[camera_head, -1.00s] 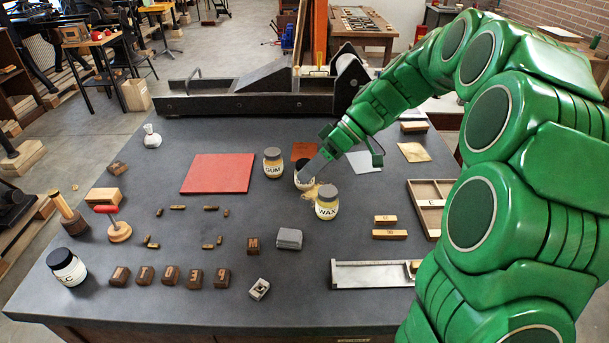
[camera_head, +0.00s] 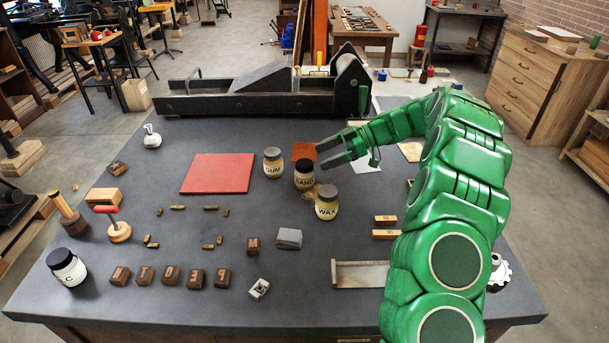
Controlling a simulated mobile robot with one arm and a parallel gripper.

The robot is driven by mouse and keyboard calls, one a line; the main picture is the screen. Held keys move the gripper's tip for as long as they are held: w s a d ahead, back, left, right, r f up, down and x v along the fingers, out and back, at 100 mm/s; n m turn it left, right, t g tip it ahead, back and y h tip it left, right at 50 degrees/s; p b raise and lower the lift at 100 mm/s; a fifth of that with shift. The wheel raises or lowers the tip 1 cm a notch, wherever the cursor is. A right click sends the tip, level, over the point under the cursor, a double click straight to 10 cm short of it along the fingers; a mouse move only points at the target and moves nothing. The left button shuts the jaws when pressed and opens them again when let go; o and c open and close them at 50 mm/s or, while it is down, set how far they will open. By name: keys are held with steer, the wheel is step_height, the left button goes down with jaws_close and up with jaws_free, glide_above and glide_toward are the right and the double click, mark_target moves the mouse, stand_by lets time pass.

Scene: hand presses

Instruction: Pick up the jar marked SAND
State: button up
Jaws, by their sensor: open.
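The jar marked SAND (camera_head: 305,174) stands upright on the dark table, with a black lid and a dark label band. It stands between the jar marked GUM (camera_head: 272,162) at its left and the jar marked WAX (camera_head: 327,202) at its lower right. My gripper (camera_head: 318,155) is open and empty, just to the upper right of the SAND jar. Its two dark fingers point left, one above the other in the picture. I see a gap between the lower finger and the jar. A small tan patch (camera_head: 309,194) lies by the jar's foot.
A red mat (camera_head: 217,173) lies left of the jars, and a small orange-brown square (camera_head: 303,151) lies behind SAND. A grey block (camera_head: 289,238) sits in front. A dark press (camera_head: 260,90) spans the table's back. Wooden letter blocks (camera_head: 170,275) line the front left.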

mark_target(304, 163)
steer(key=shift+w+f+x, duration=0.2)
steer(key=shift+x, duration=1.05)
steer(key=shift+w+f+x, duration=0.2)
steer(key=shift+w+x, duration=0.05)
steer(key=shift+x, duration=1.05)
steer(key=shift+w+f+x, duration=0.2)
steer(key=shift+x, duration=1.05)
steer(key=shift+d, duration=0.15)
steer(key=c, duration=1.4)
steer(key=shift+s+r, duration=0.1)
steer(key=shift+r, duration=1.55)
steer(key=shift+s+d+r, duration=0.1)
steer(key=shift+s+r, duration=0.15)
steer(key=shift+r, duration=0.05)
steer(key=s+r, duration=0.4)
steer(key=r, duration=0.1)
steer(key=shift+s+d+r, duration=0.25)
steer(key=shift+d, duration=0.2)
steer(key=s+d+r, duration=0.1)
steer(key=s+r, duration=0.2)
steer(key=s, duration=0.5)
steer(key=shift+s+d+r, duration=0.25)
steer(key=shift+s+r, duration=0.05)
